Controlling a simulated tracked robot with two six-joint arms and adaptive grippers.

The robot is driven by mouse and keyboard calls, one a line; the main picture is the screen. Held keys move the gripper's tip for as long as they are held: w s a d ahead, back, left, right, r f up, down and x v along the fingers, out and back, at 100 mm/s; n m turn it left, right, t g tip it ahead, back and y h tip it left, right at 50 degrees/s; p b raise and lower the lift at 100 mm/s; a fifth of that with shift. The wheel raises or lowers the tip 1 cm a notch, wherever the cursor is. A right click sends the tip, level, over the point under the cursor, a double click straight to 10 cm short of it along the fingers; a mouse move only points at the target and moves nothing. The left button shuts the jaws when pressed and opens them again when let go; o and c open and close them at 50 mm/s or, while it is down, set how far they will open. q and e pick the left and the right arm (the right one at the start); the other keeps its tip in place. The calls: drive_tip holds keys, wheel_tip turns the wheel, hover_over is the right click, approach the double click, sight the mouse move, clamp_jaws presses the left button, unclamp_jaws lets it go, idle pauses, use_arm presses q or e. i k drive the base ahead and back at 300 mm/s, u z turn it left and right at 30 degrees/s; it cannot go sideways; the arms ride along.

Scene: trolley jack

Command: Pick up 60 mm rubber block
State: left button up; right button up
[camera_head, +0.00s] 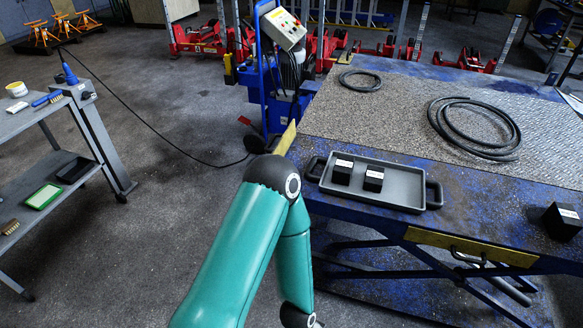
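Two small black blocks with white labels, the left block (341,177) and the right block (372,185), stand side by side in a grey tray (403,188) with black handles. A third black block (559,226) with a white label stands on the blue lift table near the right edge of the view. The labels are too small to read, so I cannot tell which block is 60 mm. One of my green arms rises in the lower middle, with its elbow near the tray's left end. Neither of my grippers is in view.
The blue lift table (470,205) has a speckled mat (400,115) with a small hose coil (360,82) and a larger one (440,125). A blue machine with a control box (284,28) stands behind. A grey trolley (40,180) is at left. Table surface between tray and third block is clear.

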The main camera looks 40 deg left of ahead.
sight(341, 172)
drive_tip(key=u, duration=0.35)
drive_tip(key=i, duration=1.05)
